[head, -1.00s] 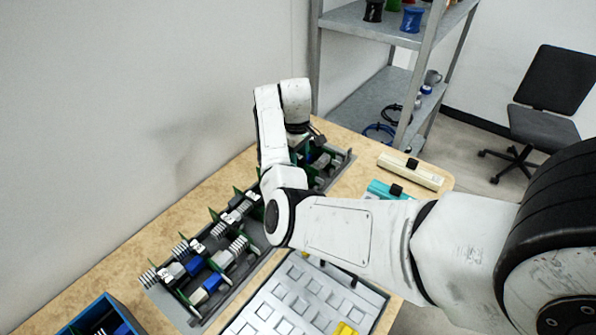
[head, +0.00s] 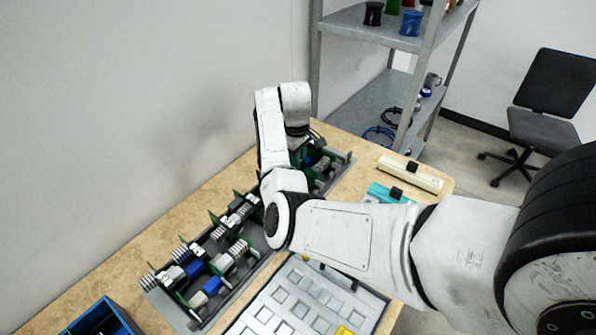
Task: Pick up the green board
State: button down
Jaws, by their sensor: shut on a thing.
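Several green boards with grey and blue parts stand in a long grey rack (head: 232,279) along the wall side of the table. My gripper (head: 301,150) is low over the rack's far end, beneath my white wrist. It is shut on a green board (head: 296,157), which shows only as a small dark green patch beside it. My forearm and wrist hide the fingertips and most of that board. I cannot tell whether the board is clear of the rack. Other green boards (head: 240,247) stand in the near part of the rack.
A pale tray (head: 300,303) with square recesses lies in front of the rack. A cream-coloured device (head: 410,172) and a teal one (head: 385,192) lie at the right. A blue bin (head: 98,318) is at the lower left. A metal shelf (head: 375,101) stands behind the table.

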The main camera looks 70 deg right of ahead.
jog(key=shift+r, duration=0.1)
notch_tip(320, 180, up, 10)
jog(key=b, duration=0.1)
dwell(0.3)
jog(key=shift+r+p, duration=2)
jog(key=shift+p, duration=0.65)
